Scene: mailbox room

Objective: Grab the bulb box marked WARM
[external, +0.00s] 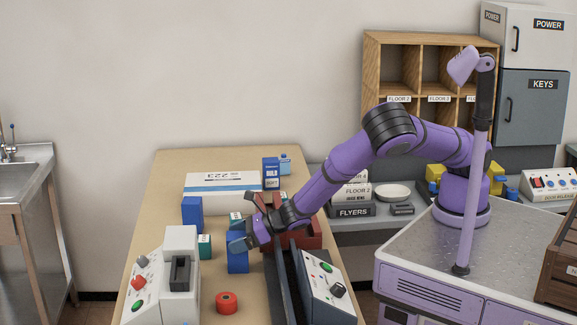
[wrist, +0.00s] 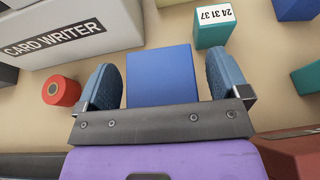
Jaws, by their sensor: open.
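A plain blue box (wrist: 158,75) lies between the two fingers of my open gripper (wrist: 163,66) in the wrist view, with a gap on each side. In the external view this blue box (external: 237,262) stands on the table under my gripper (external: 240,241). No marking shows on its visible faces. A second blue box (external: 192,216) stands behind and to the left, also without a readable label. A third blue box (external: 271,174) stands at the back and carries white lettering too small to read surely. I cannot tell which box is marked WARM.
The card writer (wrist: 70,35) and a red roll (wrist: 62,91) are left of my gripper. A teal box (wrist: 213,30) with a number label is beyond the right finger. A button console (external: 322,285) and a dark red object (external: 308,236) stand right. A white parcel (external: 207,186) lies behind.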

